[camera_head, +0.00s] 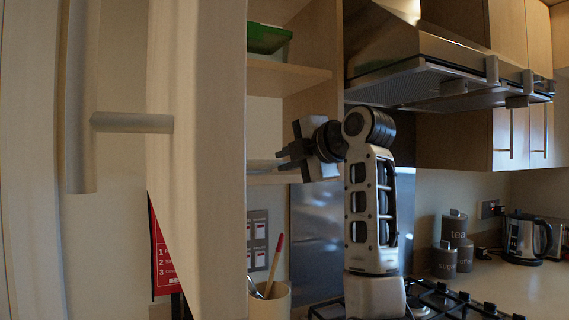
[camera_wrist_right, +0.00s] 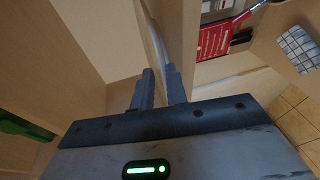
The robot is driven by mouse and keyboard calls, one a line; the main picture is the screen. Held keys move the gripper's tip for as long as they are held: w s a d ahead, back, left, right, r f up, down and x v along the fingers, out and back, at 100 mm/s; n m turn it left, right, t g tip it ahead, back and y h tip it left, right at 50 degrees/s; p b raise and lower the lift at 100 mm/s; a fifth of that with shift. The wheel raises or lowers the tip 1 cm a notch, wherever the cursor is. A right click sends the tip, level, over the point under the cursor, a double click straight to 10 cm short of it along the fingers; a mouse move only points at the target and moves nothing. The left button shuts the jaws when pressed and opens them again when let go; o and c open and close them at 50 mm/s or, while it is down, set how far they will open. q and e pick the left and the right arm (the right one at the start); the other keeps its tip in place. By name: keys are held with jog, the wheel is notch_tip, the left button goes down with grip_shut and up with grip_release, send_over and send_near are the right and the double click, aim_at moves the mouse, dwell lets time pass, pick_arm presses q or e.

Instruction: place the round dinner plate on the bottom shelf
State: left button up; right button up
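The round dinner plate (camera_head: 264,165) shows as a thin pale shape, nearly edge-on, at the bottom shelf (camera_head: 290,179) of the open cabinet. Its near part is by my right gripper (camera_head: 285,158); the cabinet door hides its left part. In the right wrist view the plate (camera_wrist_right: 150,30) is a thin curved pale strip running in between the fingertips of my right gripper (camera_wrist_right: 160,76). The fingers are close together, with the rim between them. I cannot tell whether the plate rests fully on the shelf. My left gripper is out of view.
The open cabinet door (camera_head: 197,120) stands close on the left. A green container (camera_head: 268,38) sits on the shelf above (camera_head: 285,75). The range hood (camera_head: 430,75) hangs at right. Below are a utensil pot (camera_head: 270,304) and a hob (camera_head: 440,300).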

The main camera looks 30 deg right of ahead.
jog(key=b+v, duration=0.3)
jog(key=v, duration=0.8)
jog(key=shift+f, duration=0.1)
